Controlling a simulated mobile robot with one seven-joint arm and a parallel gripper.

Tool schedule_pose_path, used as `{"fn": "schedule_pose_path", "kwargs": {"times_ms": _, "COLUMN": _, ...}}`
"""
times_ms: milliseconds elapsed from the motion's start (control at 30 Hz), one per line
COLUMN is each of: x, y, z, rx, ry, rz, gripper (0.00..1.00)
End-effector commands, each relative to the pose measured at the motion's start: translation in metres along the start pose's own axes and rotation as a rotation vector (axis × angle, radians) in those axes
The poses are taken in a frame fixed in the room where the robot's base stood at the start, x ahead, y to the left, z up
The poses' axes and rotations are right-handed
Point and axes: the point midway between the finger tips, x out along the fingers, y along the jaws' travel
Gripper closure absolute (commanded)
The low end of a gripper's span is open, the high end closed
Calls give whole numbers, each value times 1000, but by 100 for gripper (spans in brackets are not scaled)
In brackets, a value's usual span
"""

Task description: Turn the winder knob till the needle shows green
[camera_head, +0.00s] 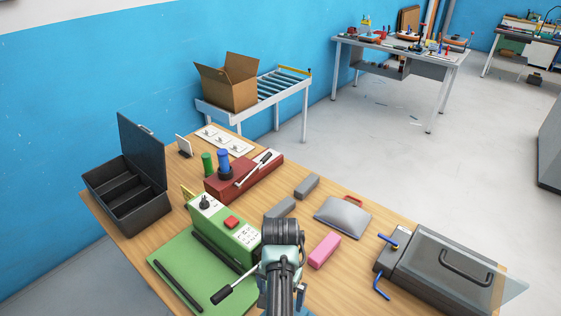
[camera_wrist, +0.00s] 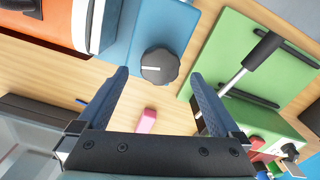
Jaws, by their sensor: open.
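A round dark knob (camera_wrist: 159,66) with a white pointer line sits on a blue board (camera_wrist: 140,28) in the wrist view. My gripper (camera_wrist: 160,74) is open and empty. Its two blue fingers are spread to the left and right of the knob, with gaps on both sides. I cannot tell the height left between the fingertips and the knob. No needle or green zone can be made out. In the head view my own arm covers this part of the table, and the knob is hidden.
A green board (camera_wrist: 235,50) with a dark-handled lever lies right of the knob, and an orange device (camera_wrist: 60,20) left. On the table (camera_head: 130,232) stand a green control box (camera_head: 226,228), a pink block (camera_head: 324,250), a grey pouch (camera_head: 342,217) and an open black toolbox (camera_head: 130,180).

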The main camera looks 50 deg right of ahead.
Motion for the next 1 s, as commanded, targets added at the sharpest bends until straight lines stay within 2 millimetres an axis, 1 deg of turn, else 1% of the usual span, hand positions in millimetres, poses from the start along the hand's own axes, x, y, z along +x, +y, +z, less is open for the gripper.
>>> {"fn": "schedule_pose_path", "kwargs": {"times_ms": 33, "x": -11, "y": -1, "z": -2, "rx": 0, "ry": 7, "rz": -4, "gripper": 0}}
{"fn": "schedule_pose_path", "kwargs": {"times_ms": 200, "x": -49, "y": -1, "z": -2, "rx": 0, "ry": 7, "rz": -5, "gripper": 0}}
{"fn": "schedule_pose_path", "kwargs": {"times_ms": 400, "x": -85, "y": -1, "z": -1, "rx": 0, "ry": 4, "rz": -3, "gripper": 0}}
{"fn": "schedule_pose_path", "kwargs": {"times_ms": 500, "x": -92, "y": -1, "z": -1, "rx": 0, "ry": 3, "rz": -2, "gripper": 0}}
{"fn": "schedule_pose_path", "kwargs": {"times_ms": 600, "x": -95, "y": 0, "z": 0, "rx": -1, "ry": 2, "rz": -1, "gripper": 0}}
{"fn": "schedule_pose_path", "kwargs": {"times_ms": 1000, "x": -95, "y": 0, "z": 0, "rx": 0, "ry": 2, "rz": -1, "gripper": 0}}
